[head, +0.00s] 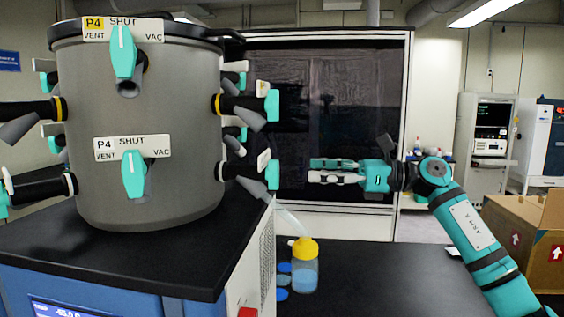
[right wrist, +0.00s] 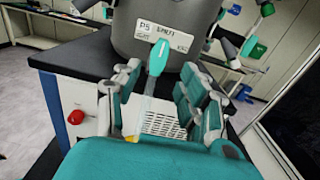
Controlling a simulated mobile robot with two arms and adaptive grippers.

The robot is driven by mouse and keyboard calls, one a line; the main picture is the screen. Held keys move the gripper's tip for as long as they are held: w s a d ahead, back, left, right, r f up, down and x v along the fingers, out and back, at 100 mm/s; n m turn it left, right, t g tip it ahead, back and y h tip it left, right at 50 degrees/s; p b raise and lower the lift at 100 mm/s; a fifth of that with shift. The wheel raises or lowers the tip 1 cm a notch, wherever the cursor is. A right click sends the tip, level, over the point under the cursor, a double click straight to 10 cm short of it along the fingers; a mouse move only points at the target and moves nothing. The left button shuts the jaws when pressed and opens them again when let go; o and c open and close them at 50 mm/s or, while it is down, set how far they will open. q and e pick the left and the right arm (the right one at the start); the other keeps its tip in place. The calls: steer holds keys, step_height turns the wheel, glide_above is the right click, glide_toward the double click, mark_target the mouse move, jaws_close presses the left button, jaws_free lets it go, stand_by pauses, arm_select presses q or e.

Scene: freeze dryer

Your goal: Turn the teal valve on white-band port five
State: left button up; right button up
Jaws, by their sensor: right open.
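The grey drum (head: 150,150) carries ports with teal valves. At its lower right, a port with a white band ends in a teal valve (head: 272,174), seen side-on. In the right wrist view, a teal valve (right wrist: 158,57) hangs below a label reading P5 (right wrist: 162,33); its port's band is hidden. My right gripper (head: 312,170) is open and empty, to the right of the drum and pointing at that side. In the right wrist view its fingers (right wrist: 160,97) stand on either side of the valve's line, apart from it. My left gripper is out of view.
Above, a yellow-band port has another teal valve (head: 272,105). A yellow-capped bottle (head: 305,266) stands on the black bench below, with a tube rising from it. A cardboard box (head: 525,235) is at the right. Space between gripper and drum looks clear.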

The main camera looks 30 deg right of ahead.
mark_target(278, 171)
steer(key=p+x, duration=0.2)
steer(key=x, duration=0.5)
steer(key=shift+a+r+p, duration=0.2)
steer(key=shift+p, duration=0.2)
steer(key=shift+w+a+f, duration=0.15)
steer(key=shift+w+a, duration=0.1)
steer(key=shift+w, duration=0.1)
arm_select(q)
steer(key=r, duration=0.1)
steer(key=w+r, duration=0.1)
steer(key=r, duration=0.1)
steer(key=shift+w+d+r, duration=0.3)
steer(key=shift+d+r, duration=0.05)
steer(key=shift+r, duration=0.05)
arm_select(e)
jaws_close()
